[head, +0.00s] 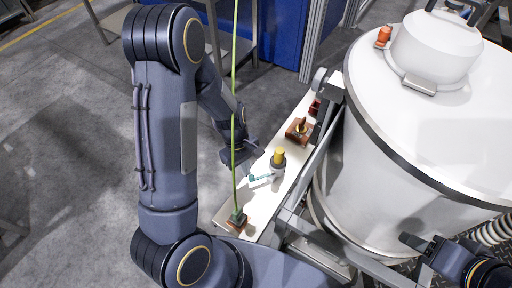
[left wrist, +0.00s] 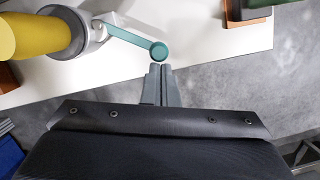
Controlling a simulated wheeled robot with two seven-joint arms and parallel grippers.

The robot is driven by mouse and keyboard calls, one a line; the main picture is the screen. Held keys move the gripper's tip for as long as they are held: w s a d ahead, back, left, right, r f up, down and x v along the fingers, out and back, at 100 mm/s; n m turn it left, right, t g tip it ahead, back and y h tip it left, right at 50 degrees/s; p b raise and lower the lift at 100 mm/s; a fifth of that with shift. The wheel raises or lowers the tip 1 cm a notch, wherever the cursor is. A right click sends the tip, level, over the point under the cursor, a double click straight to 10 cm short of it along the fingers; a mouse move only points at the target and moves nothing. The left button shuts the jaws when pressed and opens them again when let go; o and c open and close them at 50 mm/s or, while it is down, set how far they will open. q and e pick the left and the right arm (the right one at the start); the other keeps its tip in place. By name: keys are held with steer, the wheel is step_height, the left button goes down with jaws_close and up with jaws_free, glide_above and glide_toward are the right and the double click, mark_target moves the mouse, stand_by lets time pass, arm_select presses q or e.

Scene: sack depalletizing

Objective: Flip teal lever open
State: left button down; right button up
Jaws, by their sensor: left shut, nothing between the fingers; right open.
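The teal lever (head: 260,177) sticks out from the side of a grey valve body (head: 279,168) with a yellow top (head: 278,154), on a white panel. In the left wrist view the lever (left wrist: 132,38) slants down to a round teal end. My left gripper (head: 247,175) is shut and empty. Its fingertips (left wrist: 161,68) are just below the lever's round end in the left wrist view; I cannot tell if they touch it. My right gripper (head: 406,240) is at the lower right, beside the white tank, away from the lever.
The white panel (head: 262,200) also carries a brown block (head: 298,130) and a green part on a brown base (head: 237,219). A thin green line (head: 234,110) rises from that part. A large white tank (head: 400,150) and grey frame bars stand to the right.

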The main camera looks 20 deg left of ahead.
arm_select(q)
steer(key=s+n, duration=0.1)
steer(key=s+d+n, duration=0.1)
steer(key=shift+d+n+t, duration=0.2)
steer(key=shift+n+t, duration=0.1)
steer(key=shift+n, duration=0.1)
steer(key=n, duration=0.1)
steer(key=s+d+n, duration=0.1)
steer(key=shift+d+n+t+p, duration=0.25)
steer(key=shift+n+t+p, duration=0.05)
steer(key=shift+s+d, duration=0.25)
steer(key=shift+d, duration=0.2)
